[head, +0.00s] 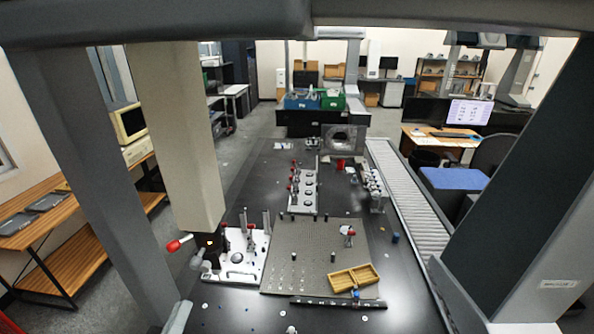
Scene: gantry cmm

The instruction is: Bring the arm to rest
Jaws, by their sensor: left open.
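My left arm hangs down at the left of the head view as a thick beige column. Its dark end, with my left gripper (211,250), is just above the left part of a white fixture plate (247,268). The gripper is open. Its fingertips are small and dark, and I see nothing held between them. A red-tipped clamp handle (178,243) shows close to its left side. My right gripper is not in view.
A grey hole-grid plate (310,237) with a yellow tray (355,279) lies to the right, and a black bar (335,303) in front. Another clamp fixture (303,190) stands behind. A roller conveyor (402,200) runs along the right.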

